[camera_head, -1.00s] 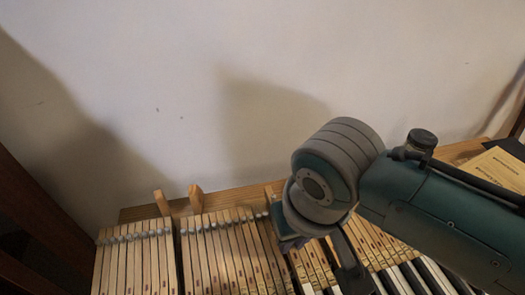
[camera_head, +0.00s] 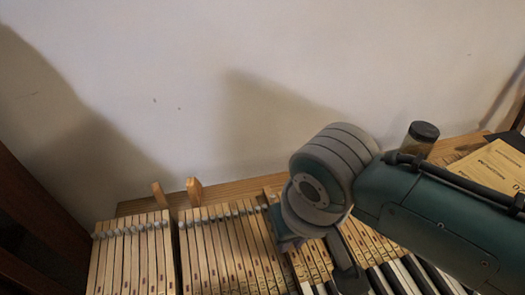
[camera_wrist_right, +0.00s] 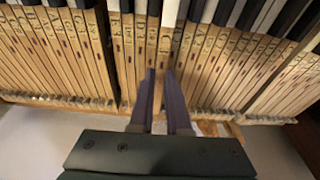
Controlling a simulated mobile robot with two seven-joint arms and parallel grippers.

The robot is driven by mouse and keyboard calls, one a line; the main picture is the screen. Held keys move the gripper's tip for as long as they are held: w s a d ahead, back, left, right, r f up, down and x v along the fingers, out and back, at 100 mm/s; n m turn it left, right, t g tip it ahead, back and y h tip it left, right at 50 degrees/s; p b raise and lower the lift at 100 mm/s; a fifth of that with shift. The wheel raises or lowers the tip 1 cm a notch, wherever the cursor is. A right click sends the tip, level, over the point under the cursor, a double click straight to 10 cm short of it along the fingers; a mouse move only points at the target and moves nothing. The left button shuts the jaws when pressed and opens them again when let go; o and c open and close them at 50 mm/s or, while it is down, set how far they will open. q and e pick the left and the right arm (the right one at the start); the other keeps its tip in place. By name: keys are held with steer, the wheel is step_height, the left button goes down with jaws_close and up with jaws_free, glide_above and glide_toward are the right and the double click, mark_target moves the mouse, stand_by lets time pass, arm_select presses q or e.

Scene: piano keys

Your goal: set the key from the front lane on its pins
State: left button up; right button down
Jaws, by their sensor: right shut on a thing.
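My right gripper shows best in the right wrist view (camera_wrist_right: 161,78), its two purple-grey fingers pointing at the row of keys. It is shut on a wooden key (camera_wrist_right: 165,42) with a white front part, in line with its neighbours. Whether that key is seated on its pins or still raised, I cannot tell. In the head view the right gripper (camera_head: 290,243) is over the middle of the keyboard, largely hidden under my wrist, and the held key cannot be made out. My left gripper is not in view.
Wooden keys (camera_head: 230,255) stand close on both sides of the gripper. Two upright wooden pieces (camera_head: 194,190) rise behind the keys at the left. A dark-capped jar (camera_head: 421,138) and yellowish papers (camera_head: 492,168) lie at the right. A plain wall is behind.

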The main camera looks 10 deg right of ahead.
steer(key=shift+p, duration=0.45)
stand_by(1.0)
stand_by(0.4)
steer(key=shift+f, duration=0.6)
stand_by(0.5)
steer(key=c, duration=1.2)
jaws_free()
steer(key=shift+r, duration=0.15)
steer(key=shift+w+p+v, duration=0.25)
steer(key=shift+p+v, duration=0.75)
steer(key=shift+p, duration=0.05)
